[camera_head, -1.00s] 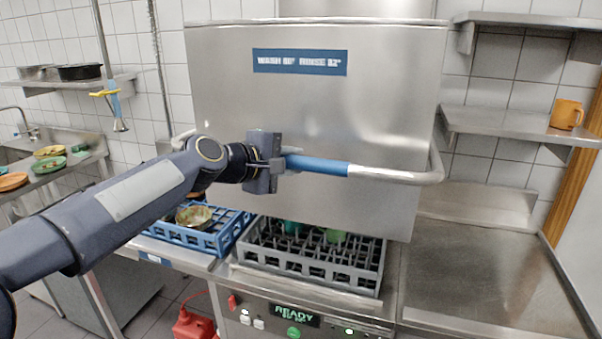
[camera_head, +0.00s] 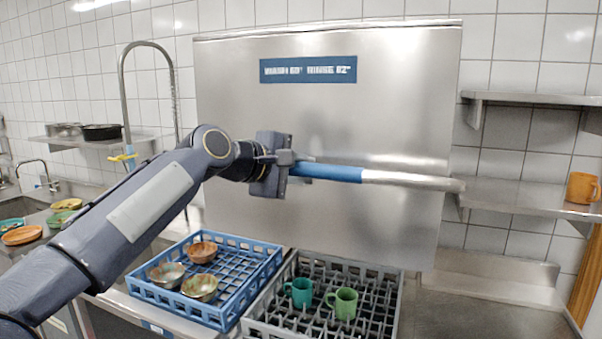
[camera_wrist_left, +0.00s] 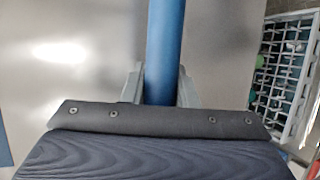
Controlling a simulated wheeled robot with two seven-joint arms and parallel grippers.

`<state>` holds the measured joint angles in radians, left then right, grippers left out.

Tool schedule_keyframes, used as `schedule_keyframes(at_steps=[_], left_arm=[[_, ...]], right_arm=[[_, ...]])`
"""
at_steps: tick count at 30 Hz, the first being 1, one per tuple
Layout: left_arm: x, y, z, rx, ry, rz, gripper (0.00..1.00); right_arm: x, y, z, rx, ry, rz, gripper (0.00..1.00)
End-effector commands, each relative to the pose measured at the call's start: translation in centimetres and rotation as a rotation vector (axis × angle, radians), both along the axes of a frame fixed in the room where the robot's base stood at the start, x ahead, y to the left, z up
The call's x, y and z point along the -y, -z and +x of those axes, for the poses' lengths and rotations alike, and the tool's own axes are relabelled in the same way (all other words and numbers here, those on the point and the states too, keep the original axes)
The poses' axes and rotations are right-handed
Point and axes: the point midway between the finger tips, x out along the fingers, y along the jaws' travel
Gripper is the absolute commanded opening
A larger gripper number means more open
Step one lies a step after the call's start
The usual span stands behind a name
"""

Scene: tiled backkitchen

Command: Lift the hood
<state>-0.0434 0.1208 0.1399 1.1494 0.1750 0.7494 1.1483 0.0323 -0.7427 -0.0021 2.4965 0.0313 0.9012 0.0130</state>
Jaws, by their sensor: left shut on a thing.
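The dishwasher hood (camera_head: 330,120) is a large steel box with a blue label strip, standing raised above the grey rack, with a gap under its lower edge. A bar handle (camera_head: 410,180) with a blue grip sleeve (camera_head: 330,172) runs across its front. My left gripper (camera_head: 287,168) is shut on the left part of the blue sleeve. In the left wrist view the sleeve (camera_wrist_left: 164,50) runs between the two fingers (camera_wrist_left: 160,88), with the steel hood face behind. My right gripper is in neither view.
A grey rack (camera_head: 262,312) under the hood holds a teal mug (camera_head: 299,292) and a green mug (camera_head: 343,303). A blue rack (camera_head: 215,318) with several bowls stands to its left. Shelves hang at both sides; an orange mug (camera_head: 582,188) sits on the right one.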

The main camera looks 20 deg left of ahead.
Motion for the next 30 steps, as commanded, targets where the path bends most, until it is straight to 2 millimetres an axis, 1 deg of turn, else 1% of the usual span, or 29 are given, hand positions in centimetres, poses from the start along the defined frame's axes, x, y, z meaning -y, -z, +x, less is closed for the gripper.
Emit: schedule_keyframes(at_steps=[1,4,5,9,17,20,23,30], left_arm=[[0.0,-0.4,0.0,0.01,-0.002,-0.003,0.0],[0.0,-0.5,0.0,0.012,-0.002,-0.004,0.0],[0.0,-0.5,0.0,0.012,-0.003,-0.004,0.29],[0.0,-0.5,0.0,0.011,-0.002,-0.004,0.47],[0.0,-0.3,0.0,0.009,-0.002,-0.002,0.48],[-0.3,-0.4,-0.5,0.01,-0.003,-0.002,0.48],[-0.9,-0.7,-1.6,0.012,-0.004,-0.002,0.48],[-2.5,-1.9,-5.1,0.012,-0.004,-0.002,0.48]], right_arm=[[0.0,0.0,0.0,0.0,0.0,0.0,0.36],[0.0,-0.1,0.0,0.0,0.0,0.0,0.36],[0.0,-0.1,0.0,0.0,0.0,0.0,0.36],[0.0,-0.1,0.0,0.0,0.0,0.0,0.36],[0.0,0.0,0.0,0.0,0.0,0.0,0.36],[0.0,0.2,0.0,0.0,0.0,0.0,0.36],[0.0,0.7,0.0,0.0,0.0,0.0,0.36],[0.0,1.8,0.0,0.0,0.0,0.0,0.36]])
